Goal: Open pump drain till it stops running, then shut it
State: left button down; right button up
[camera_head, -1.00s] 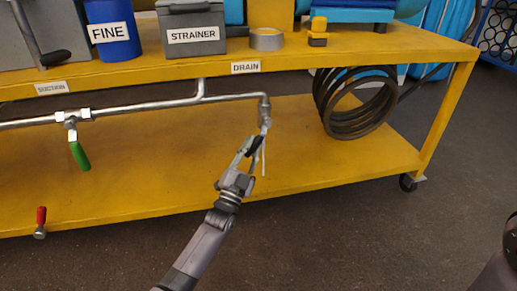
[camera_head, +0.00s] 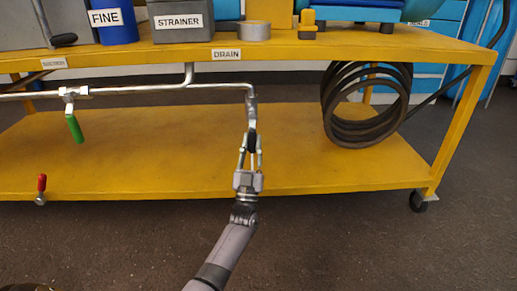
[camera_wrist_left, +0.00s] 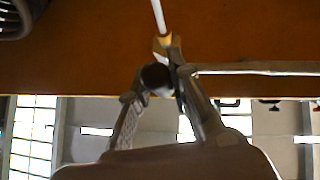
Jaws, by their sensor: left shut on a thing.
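The drain pipe (camera_head: 217,87) runs right under the DRAIN label (camera_head: 227,54) and bends down to the drain valve (camera_head: 251,105). My left gripper (camera_head: 251,150) is shut on the dark drain valve handle (camera_head: 251,139), which hangs about straight down in the head view. In the left wrist view, the dark handle end (camera_wrist_left: 155,76) sits between the fingers. A thin white streak (camera_wrist_left: 158,16) leaves the pale outlet there; it looks like a running stream. In the head view the gripper covers the space below the outlet. My right gripper is not in view.
A green-handled valve (camera_head: 74,127) hangs from the pipe at left. A red-handled valve (camera_head: 41,188) is at the lower shelf's (camera_head: 150,160) front edge. A coiled dark hose (camera_head: 333,112) hangs at right. The floor in front is clear.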

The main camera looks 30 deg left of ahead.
aim_at(253, 112)
pick_arm(q)
jog(key=shift+w+d, duration=0.1)
jog(key=shift+d, duration=0.05)
jog(key=c, duration=1.5)
grip_release()
jog(key=shift+o, duration=0.2)
notch_tip(253, 112, up, 10)
